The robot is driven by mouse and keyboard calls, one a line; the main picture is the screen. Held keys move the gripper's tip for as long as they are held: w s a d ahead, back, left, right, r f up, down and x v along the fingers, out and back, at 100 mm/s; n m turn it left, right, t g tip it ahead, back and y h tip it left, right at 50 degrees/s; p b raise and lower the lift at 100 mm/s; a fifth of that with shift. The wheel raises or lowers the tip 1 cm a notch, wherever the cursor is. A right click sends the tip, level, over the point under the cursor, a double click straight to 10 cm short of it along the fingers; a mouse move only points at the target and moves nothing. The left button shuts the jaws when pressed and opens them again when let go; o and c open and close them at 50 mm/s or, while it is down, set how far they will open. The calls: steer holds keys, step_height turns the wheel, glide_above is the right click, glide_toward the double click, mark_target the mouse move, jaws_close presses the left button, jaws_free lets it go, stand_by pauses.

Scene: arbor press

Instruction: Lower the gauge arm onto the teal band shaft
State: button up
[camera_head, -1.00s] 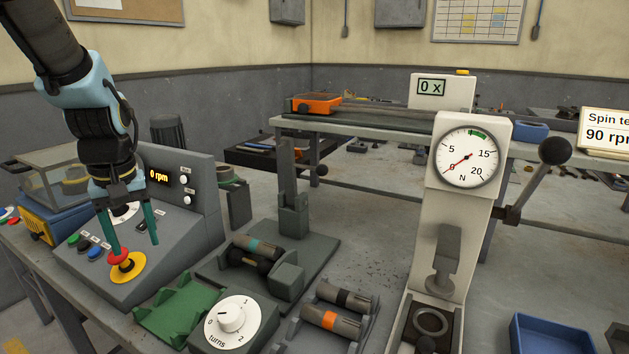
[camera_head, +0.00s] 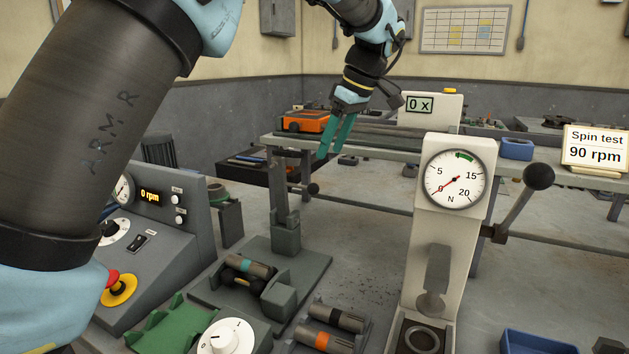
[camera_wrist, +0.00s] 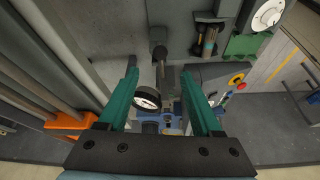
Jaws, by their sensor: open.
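The teal band shaft (camera_head: 260,269) lies in a dark fixture on a grey base plate. A grey post (camera_head: 282,205) stands behind it.
A press with a force dial (camera_head: 455,179) and ball lever (camera_head: 538,177) stands to the right. Two other shafts lie in a rack (camera_head: 369,327) in front. The control console (camera_head: 160,262) is at the left, partly behind my arm. A bench with an orange tool (camera_head: 308,121) is behind.

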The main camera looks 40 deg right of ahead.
mark_target(315, 184)
steer(key=p+x, duration=0.3)
steer(key=x, duration=0.7)
steer(key=shift+f, duration=0.25)
jaws_close()
stand_by(1.0)
